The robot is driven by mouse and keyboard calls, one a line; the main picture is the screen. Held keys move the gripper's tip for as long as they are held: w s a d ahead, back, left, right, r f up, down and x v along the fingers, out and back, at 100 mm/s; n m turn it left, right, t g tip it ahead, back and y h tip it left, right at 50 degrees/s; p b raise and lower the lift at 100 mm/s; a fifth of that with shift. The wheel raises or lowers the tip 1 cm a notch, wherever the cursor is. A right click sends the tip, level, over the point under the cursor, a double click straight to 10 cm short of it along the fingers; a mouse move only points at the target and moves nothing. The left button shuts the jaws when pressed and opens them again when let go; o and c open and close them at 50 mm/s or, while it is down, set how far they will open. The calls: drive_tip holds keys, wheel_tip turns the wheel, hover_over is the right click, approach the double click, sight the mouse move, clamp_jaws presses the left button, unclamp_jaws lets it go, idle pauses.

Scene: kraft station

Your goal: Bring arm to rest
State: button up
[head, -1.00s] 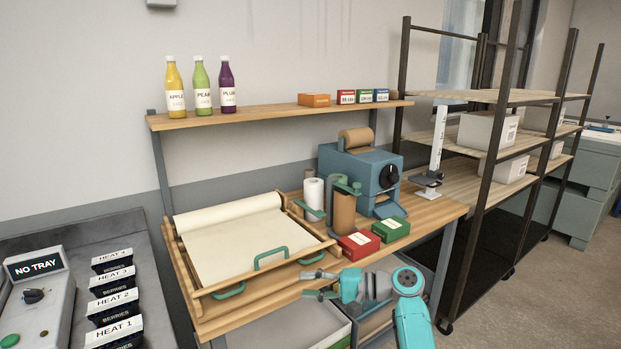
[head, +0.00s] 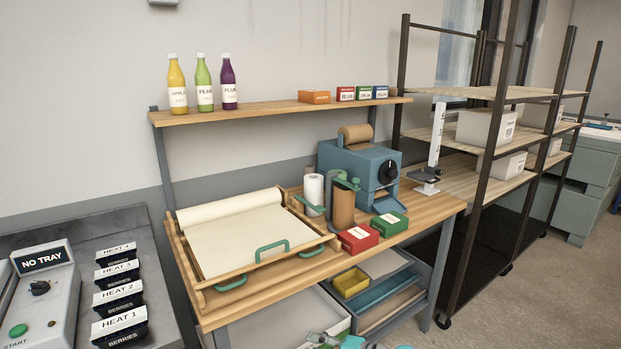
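My gripper (head: 322,339) shows only in part at the bottom edge of the head view, below and in front of the wooden bench (head: 420,210). Its teal and grey parts are cut off by the frame edge, so I cannot tell whether it is open or shut. I see nothing held in the part that shows. The rest of my arm is almost wholly out of view.
The bench holds a paper-lined tray (head: 240,240) with green handles, a blue machine (head: 358,172), and red (head: 359,238) and green (head: 390,223) boxes. Drawers with a yellow bin (head: 351,282) are below. A heating unit (head: 40,290) stands left, a dark rack (head: 480,200) right.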

drive_tip(key=s+d+f+m+t+h, duration=0.1)
drive_tip(key=s+d+f+t+h, duration=0.3)
drive_tip(key=s+f, duration=0.9)
drive_tip(key=s+d+f+h, duration=0.3)
drive_tip(key=s, duration=0.5)
drive_tip(key=s+d+f+h, duration=0.2)
drive_tip(key=s+d, duration=0.2)
drive_tip(key=s, duration=0.4)
drive_tip(key=s+d+r+n+t+h, duration=0.1)
drive_tip(key=s+d+r+n+h, duration=0.15)
drive_tip(key=s, duration=0.55)
drive_tip(key=s+d+r+n+t+h, duration=0.15)
drive_tip(key=s+r, duration=0.25)
drive_tip(key=s, duration=0.4)
drive_tip(key=s+r+n, duration=0.1)
drive_tip(key=s+r, duration=0.4)
drive_tip(key=r, duration=0.2)
drive_tip(key=s+d+r+n+t, duration=0.1)
drive_tip(key=s+r+n, duration=0.1)
drive_tip(key=s+r, duration=0.3)
wheel_tip(320, 180, up, 2)
drive_tip(key=shift+d+r, duration=0.25)
drive_tip(key=shift+d, duration=0.05)
